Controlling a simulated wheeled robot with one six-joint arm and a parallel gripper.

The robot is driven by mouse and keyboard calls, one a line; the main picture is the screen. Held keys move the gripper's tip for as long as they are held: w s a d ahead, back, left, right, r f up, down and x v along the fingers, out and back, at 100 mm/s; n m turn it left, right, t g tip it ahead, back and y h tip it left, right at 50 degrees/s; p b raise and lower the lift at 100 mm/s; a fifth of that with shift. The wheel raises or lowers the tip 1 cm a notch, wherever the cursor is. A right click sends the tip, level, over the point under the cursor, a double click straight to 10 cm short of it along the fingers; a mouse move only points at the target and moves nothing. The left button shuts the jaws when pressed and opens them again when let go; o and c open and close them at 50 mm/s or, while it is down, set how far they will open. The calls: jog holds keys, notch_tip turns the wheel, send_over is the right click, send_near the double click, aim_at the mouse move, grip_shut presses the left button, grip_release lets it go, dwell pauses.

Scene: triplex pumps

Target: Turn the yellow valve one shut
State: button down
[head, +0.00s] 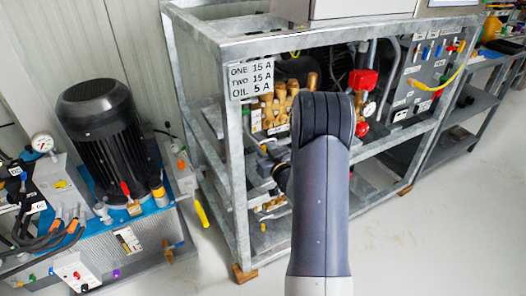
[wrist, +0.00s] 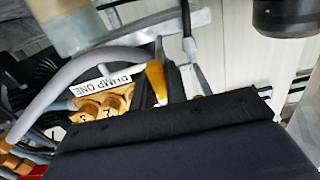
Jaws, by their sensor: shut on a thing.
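In the wrist view a yellow handle (wrist: 157,80), which looks like the yellow valve's lever, stands between the dark fingers of my gripper (wrist: 160,88). The gripper is shut on it. A white label reading PUMP ONE (wrist: 101,86) appears upside down just left of it, above brass fittings (wrist: 100,107). The valve's body and the lower part of the handle are hidden behind the broad dark shape at the bottom. In the head view my arm covers the gripper and the held handle.
The grey metal rack (head: 240,150) surrounds the brass pump fittings (head: 283,103); its posts and shelves are close to my arm. A red valve part (head: 362,80) is right of the arm. A black motor (head: 100,130) stands left. Floor at front right is clear.

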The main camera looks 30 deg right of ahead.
jog(key=c, duration=1.4)
grip_release()
jog(key=shift+c, duration=0.2)
jog(key=s, duration=1)
jog(key=shift+s+d+p, duration=0.15)
jog(key=shift+s+p, duration=0.25)
jog(key=shift+p, duration=0.05)
jog(key=w, duration=1.1)
jog(key=shift+a+b, duration=0.2)
jog(key=shift+b, duration=0.15)
jog(key=shift+n, duration=0.7)
